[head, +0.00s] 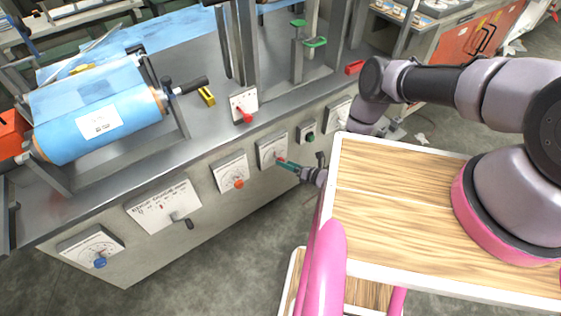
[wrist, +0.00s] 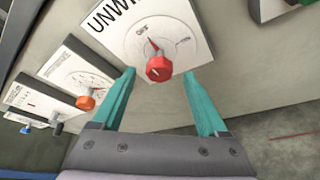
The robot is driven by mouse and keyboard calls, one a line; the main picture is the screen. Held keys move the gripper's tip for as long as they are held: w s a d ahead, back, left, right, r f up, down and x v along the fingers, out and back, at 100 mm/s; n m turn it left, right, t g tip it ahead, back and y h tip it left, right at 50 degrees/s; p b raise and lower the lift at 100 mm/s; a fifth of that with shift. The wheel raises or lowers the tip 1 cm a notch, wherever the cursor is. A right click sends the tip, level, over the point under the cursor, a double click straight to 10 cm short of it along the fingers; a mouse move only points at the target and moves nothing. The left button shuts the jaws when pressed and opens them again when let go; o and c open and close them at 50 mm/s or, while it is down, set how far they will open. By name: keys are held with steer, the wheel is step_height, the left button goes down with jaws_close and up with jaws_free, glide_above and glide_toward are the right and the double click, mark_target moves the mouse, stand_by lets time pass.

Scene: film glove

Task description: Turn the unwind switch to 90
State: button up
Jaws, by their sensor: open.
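The unwind switch is a red knob (wrist: 158,68) on a white panel (wrist: 120,28) whose partly cropped label begins "UNW". Its red pointer tilts up and left, near the "OFF" mark in the wrist view. Another mark sits to the right on the dial, too small to read. My gripper (wrist: 158,76) is open, with one teal finger on each side of the knob. I cannot tell whether either finger touches it. My gripper also shows in the head view (head: 281,161).
Left of the panel are a dial with an orange knob (head: 239,184), a panel with a dark lever (head: 188,222) and a dial with a blue knob (head: 100,262). A green button box (head: 309,135) is to the right. A red-lever panel (head: 243,106) stands above.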

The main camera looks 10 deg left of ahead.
steer(key=shift+x, duration=2.05)
jaws_close()
steer(key=shift+d+m+y, duration=0.1)
steer(key=shift+m+y, duration=0.2)
steer(key=shift+m, duration=0.5)
steer(key=shift+s+f+m+g+y, duration=0.2)
steer(key=shift+m+g+y, duration=0.2)
steer(key=shift+m, duration=0.2)
steer(key=shift+w+r, duration=0.1)
steer(key=shift+w+m, duration=0.1)
steer(key=shift+m, duration=0.2)
jaws_free()
steer(key=shift+r, duration=0.1)
